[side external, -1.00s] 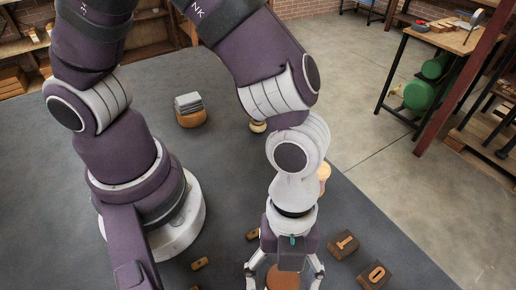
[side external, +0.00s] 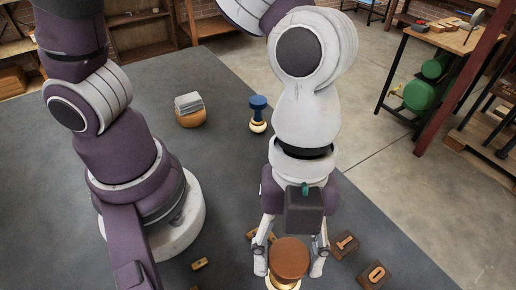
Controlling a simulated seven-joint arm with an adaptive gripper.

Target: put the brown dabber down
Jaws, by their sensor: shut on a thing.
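The brown dabber (side external: 289,258) is in the side external view at the bottom middle, with a broad round brown top and a pale rim showing below it. My gripper (side external: 290,262) points down at it, with one finger on each side of the brown top, shut on it. The dabber looks upright. Its underside is hidden, so I cannot tell whether it touches the dark table (side external: 225,255).
Wooden blocks marked 1 (side external: 344,244) and 0 (side external: 374,276) lie close to the right of the gripper. Small wooden pieces (side external: 200,264) lie to the left. A blue-handled stamp (side external: 258,113) and an orange-brown pot with grey slabs (side external: 190,112) stand farther back.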

